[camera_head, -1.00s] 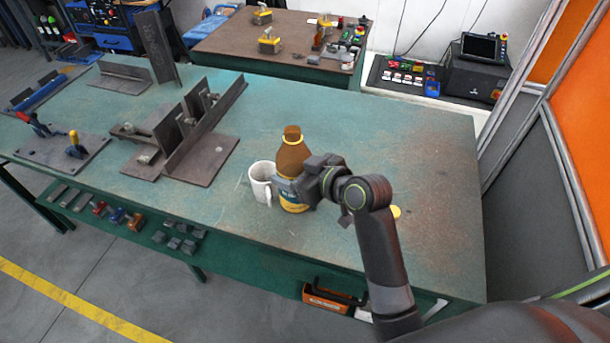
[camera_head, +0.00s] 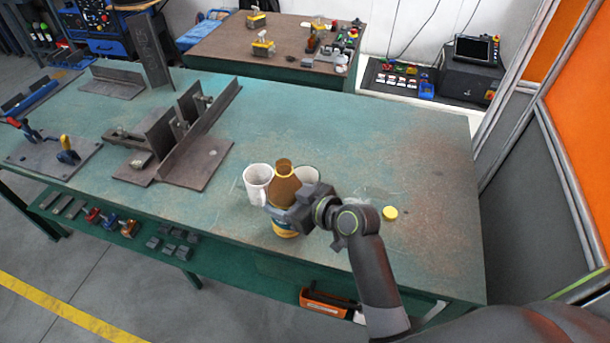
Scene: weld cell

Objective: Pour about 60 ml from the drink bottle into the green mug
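The drink bottle (camera_head: 285,187) is brown with a yellow neck ring and a blue-and-yellow label. It is uncapped and looks roughly upright near the table's front edge. My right gripper (camera_head: 280,212) is shut on the bottle from the right; the fingertips are partly hidden. A white mug (camera_head: 257,183) stands just left of and behind the bottle. A second pale mug (camera_head: 308,176) is behind it to the right, partly hidden by the bottle and gripper. Neither mug looks green from here. My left gripper is not in view.
A yellow cap (camera_head: 390,213) lies on the green worktable (camera_head: 400,145) right of my gripper. Steel fixtures (camera_head: 185,140) stand on the left of the table. The table's right and back middle are clear. An orange-and-grey partition (camera_head: 575,170) stands at the right.

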